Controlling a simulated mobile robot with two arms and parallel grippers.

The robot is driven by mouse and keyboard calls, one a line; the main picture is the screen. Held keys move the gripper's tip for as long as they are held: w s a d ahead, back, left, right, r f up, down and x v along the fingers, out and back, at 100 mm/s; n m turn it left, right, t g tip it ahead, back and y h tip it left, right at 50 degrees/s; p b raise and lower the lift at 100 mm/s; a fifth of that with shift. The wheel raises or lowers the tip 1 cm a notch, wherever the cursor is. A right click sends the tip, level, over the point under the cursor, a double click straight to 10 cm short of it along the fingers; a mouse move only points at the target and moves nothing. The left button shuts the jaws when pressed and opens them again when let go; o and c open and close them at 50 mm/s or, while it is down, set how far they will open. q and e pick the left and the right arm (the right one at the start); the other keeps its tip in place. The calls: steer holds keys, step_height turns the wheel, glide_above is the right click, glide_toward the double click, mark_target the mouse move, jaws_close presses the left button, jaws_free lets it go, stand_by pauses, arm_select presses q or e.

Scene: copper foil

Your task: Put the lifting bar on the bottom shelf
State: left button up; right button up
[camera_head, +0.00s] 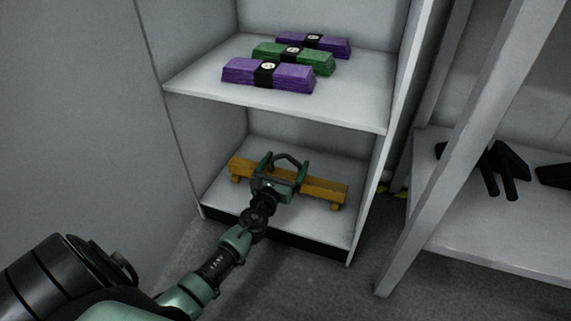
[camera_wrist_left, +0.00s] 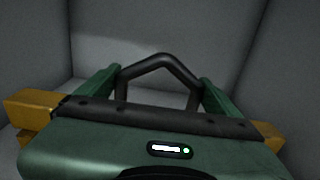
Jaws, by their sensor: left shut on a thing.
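The lifting bar is a long yellow-orange bar (camera_head: 322,188) with small feet and a dark handle. It is inside the lower compartment of the white shelf unit, at or just above the bottom shelf (camera_head: 225,205). My left gripper (camera_head: 277,170) is shut on the lifting bar near its middle. In the left wrist view the bar (camera_wrist_left: 30,108) shows on both sides of the green gripper (camera_wrist_left: 160,85), with a dark bent handle between the fingers. The gripper body hides the bar's middle. Whether its feet touch the shelf I cannot tell. My right gripper is not in view.
The shelf above (camera_head: 345,112) holds two purple bundles (camera_head: 268,75) and a green bundle (camera_head: 293,57) with black bands. Side walls bound the lower compartment. A second rack (camera_head: 480,235) with black objects (camera_head: 492,170) stands to the right. Grey floor lies in front.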

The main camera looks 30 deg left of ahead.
arm_select(q)
steer(key=o, duration=1.7)
steer(key=shift+o, duration=0.2)
steer(key=shift+r, duration=0.25)
steer(key=p+v, duration=0.1)
steer(key=v, duration=1.1)
steer(key=shift+p, duration=0.3)
steer(key=shift+f, duration=0.15)
